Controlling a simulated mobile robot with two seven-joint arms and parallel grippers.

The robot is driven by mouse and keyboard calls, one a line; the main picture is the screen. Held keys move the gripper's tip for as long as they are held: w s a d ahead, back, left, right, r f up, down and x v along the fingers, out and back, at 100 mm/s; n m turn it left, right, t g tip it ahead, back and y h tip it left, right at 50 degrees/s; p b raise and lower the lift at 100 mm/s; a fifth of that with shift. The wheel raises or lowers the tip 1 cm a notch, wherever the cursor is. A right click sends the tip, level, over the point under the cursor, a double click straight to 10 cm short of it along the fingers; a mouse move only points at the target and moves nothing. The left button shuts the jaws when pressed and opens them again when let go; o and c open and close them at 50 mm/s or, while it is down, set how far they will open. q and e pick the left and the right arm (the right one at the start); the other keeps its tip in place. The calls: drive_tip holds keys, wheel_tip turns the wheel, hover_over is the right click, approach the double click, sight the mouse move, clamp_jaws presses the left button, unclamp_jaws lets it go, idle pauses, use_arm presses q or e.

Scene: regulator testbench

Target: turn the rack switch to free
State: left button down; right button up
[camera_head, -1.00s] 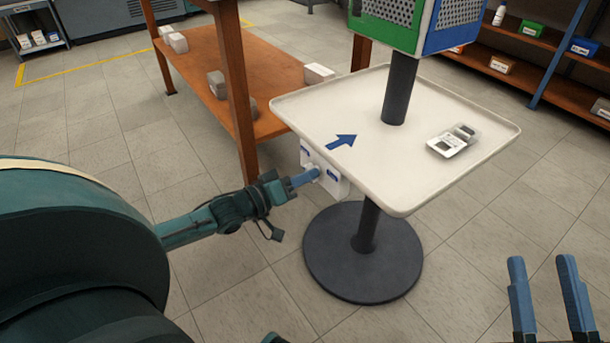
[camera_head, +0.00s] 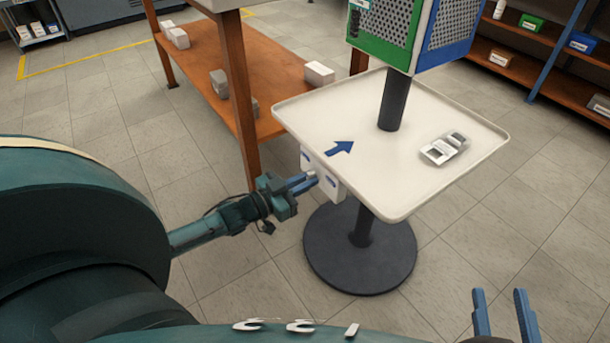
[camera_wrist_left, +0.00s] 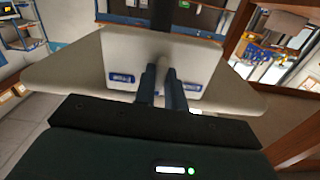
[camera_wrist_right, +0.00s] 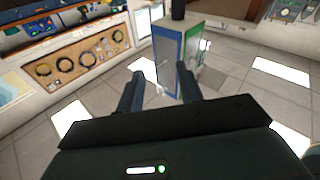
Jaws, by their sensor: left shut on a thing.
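The rack switch is a white box (camera_head: 336,189) on the near left edge of the white tray table, with blue labels on its face. In the left wrist view its white panel (camera_wrist_left: 190,65) has a blue label on each side of a pale knob (camera_wrist_left: 163,73). My left gripper (camera_head: 310,181) is at the panel, its blue fingers shut on the knob, one on each side. The fingers partly hide the knob, and the label text is too small to read. My right gripper (camera_head: 500,293) is open and empty, low at the right, away from the switch.
The tray table (camera_head: 400,185) bears a blue arrow and a small grey device (camera_head: 443,149). A post rises from it to a green and blue perforated box (camera_head: 418,30). A round black base (camera_head: 340,262) stands below. An orange shelf bench (camera_head: 270,70) is just behind.

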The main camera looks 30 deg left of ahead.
use_arm(q)
drive_tip(key=shift+m+p, duration=1)
drive_tip(key=shift+m, duration=3.1)
use_arm(e)
drive_tip(key=shift+s+d+f+g+h, duration=0.1)
drive_tip(key=shift+d+f+g+h, duration=0.1)
drive_tip(key=shift+g+h, duration=0.1)
use_arm(q)
drive_tip(key=c, duration=1.5)
unclamp_jaws()
drive_tip(key=shift+o, duration=0.2)
use_arm(e)
drive_tip(key=shift+r, duration=0.1)
